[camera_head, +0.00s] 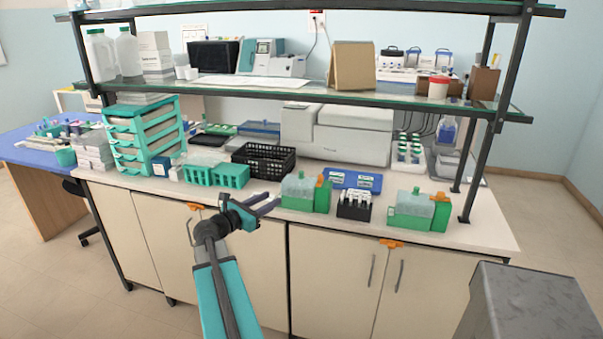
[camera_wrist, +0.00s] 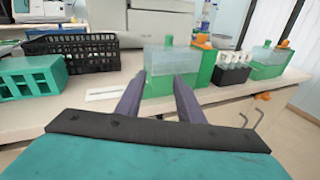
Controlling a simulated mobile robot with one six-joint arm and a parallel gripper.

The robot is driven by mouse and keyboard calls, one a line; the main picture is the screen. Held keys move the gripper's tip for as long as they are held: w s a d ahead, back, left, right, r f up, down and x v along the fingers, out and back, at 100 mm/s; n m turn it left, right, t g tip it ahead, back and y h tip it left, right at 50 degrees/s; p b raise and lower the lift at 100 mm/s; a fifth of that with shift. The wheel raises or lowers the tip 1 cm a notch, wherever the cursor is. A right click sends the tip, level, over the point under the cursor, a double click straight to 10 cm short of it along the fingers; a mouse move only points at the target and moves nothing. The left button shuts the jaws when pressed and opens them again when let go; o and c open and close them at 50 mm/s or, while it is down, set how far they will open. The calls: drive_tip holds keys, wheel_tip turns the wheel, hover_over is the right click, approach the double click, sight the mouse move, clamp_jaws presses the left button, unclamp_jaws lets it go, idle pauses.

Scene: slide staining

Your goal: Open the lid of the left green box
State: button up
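The left green box (camera_head: 297,201) stands near the front edge of the counter, with a translucent greenish lid (camera_head: 299,184) down on it and an orange part at its right side. It also shows in the wrist view (camera_wrist: 157,92), just beyond the fingertips. My gripper (camera_head: 273,203) is left of this box, its two fingers apart and pointing at it. In the wrist view my gripper (camera_wrist: 158,80) is open with nothing between the fingers. Contact with the box cannot be told. A second green box (camera_head: 410,219) with a similar closed lid stands further right.
A black rack of bottles (camera_head: 353,212) stands between the boxes, with a blue tray (camera_head: 345,177) behind it. Teal racks (camera_head: 230,177) and a black basket (camera_head: 248,160) are to the left. A glass shelf (camera_head: 330,96) hangs above the counter (camera_head: 470,231).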

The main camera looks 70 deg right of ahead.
approach(300, 174)
drive_tip(key=v, duration=0.3)
drive_tip(key=shift+w+d+f+n+g+h, duration=0.15)
drive_tip(key=shift+f+n+g+h, duration=0.15)
drive_tip(key=shift+f+h, duration=0.15)
drive_tip(key=shift+d, duration=0.1)
drive_tip(key=shift+p+x, duration=1.4)
drive_tip(key=shift+x, duration=5.4)
drive_tip(key=shift+f, duration=0.1)
